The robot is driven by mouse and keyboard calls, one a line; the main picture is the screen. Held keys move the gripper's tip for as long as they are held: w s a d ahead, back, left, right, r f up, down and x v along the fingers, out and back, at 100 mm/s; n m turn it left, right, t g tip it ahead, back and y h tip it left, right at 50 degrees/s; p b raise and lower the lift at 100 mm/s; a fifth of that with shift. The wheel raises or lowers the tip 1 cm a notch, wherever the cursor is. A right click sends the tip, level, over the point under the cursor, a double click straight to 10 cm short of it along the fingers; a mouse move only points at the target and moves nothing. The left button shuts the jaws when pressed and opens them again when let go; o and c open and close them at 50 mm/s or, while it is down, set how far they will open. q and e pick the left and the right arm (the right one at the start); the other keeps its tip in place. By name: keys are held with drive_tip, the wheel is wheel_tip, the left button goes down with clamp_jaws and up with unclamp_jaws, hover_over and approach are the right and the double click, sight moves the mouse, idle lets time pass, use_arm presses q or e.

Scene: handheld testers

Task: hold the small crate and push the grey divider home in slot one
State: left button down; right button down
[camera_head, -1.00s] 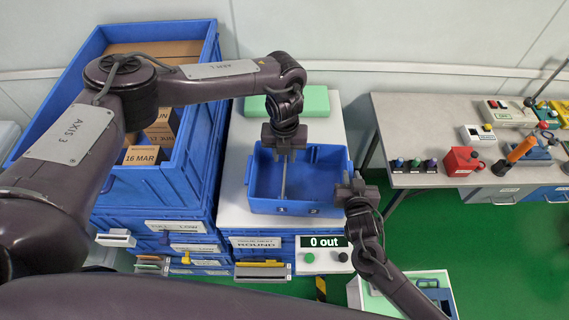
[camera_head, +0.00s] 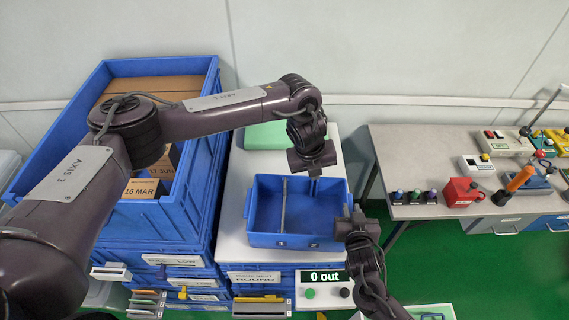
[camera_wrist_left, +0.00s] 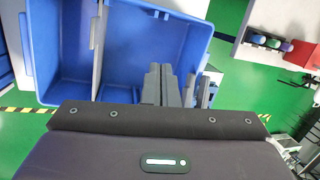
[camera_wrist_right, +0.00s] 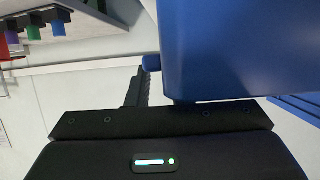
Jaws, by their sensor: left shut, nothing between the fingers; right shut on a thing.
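The small blue crate (camera_head: 265,240) sits on a white-topped stand, its front wall marked 1 and 2. The thin grey divider (camera_head: 283,208) stands upright inside it, in line with mark 1, and also shows in the left wrist view (camera_wrist_left: 98,45). I cannot tell whether its lower edge is fully seated. My left gripper (camera_head: 315,184) is shut and empty above the crate's right half, apart from the divider. My right gripper (camera_head: 350,212) is shut on the crate's right wall near the front corner. The right wrist view shows the crate wall (camera_wrist_right: 235,50) close up.
A green block (camera_head: 270,135) lies behind the crate. A large blue bin of brown boxes (camera_head: 165,195) stands at left. A sign reading "0 out" (camera_head: 324,275) is in front. A grey bench (camera_head: 420,155) with several testers is at right, across green floor.

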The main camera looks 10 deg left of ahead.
use_arm(q)
drive_tip(key=w+d+r+n+t+h, duration=0.1)
drive_tip(key=w+d+r+n+t, duration=0.15)
drive_tip(key=d+n, duration=0.2)
drive_tip(key=w+d+r+n+t+h, duration=0.2)
drive_tip(key=d+r+n, duration=0.15)
drive_tip(key=d, duration=0.25)
drive_tip(key=w+d+r+n+t+y, duration=0.1)
drive_tip(key=w+r+n+t, duration=0.1)
drive_tip(key=w+r+n, duration=0.4)
drive_tip(key=n+g+y, duration=0.4)
drive_tip(key=n+g, duration=0.5)
drive_tip(key=n, duration=2)
hover_over(285, 182)
drive_tip(key=shift+t, duration=0.25)
wheel_tip(285, 182, down, 10)
drive_tip(key=shift+f, duration=0.25)
drive_tip(key=shift+s+f, duration=0.15)
drive_tip(key=shift+f, duration=2.75)
